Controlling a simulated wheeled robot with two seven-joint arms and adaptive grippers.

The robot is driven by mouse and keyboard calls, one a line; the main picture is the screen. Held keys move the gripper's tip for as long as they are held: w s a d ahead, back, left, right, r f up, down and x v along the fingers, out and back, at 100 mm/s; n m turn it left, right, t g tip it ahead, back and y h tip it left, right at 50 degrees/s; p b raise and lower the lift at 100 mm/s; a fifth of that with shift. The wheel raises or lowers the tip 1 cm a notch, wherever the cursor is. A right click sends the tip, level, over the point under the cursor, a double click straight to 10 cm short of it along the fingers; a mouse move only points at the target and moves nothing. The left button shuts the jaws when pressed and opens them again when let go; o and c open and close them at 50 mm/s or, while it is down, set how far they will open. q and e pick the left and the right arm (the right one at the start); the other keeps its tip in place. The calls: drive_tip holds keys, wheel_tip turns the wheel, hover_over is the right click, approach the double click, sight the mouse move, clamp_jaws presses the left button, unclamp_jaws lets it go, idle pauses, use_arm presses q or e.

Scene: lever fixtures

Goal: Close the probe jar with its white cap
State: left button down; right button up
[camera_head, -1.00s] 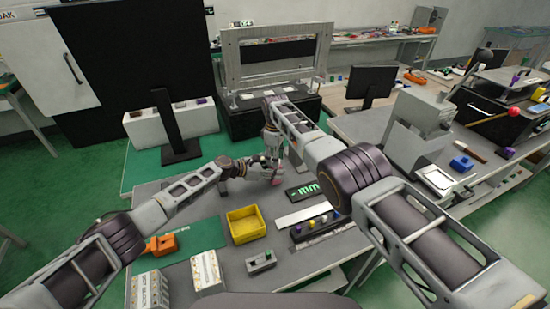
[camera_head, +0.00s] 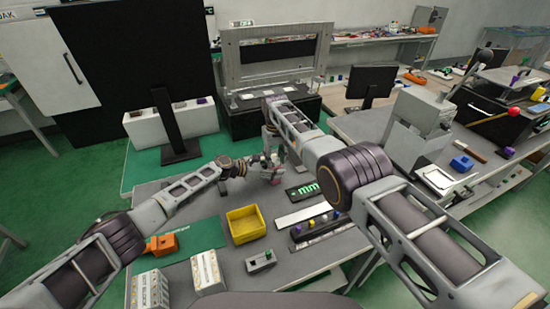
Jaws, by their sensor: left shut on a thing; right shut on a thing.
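My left gripper (camera_head: 255,164) reaches in from the left, and my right gripper (camera_head: 273,176) hangs down from the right arm. Their fingertips are close together above the grey table, behind the yellow bin. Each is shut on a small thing. A small pale and pinkish patch shows between the two grippers. The probe jar and its white cap are too small and too covered by the fingers to tell apart, and I cannot tell whether they touch.
A yellow bin (camera_head: 246,224) stands in front of the grippers. A black plate with green marks (camera_head: 303,192), a white strip (camera_head: 303,215) and a row of coloured knobs (camera_head: 316,228) lie right.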

drive_tip(key=shift+s+a+m, duration=0.1)
drive_tip(key=shift+a+m, duration=0.05)
drive_tip(key=shift+m, duration=1.25)
drive_tip(key=o, duration=1.1)
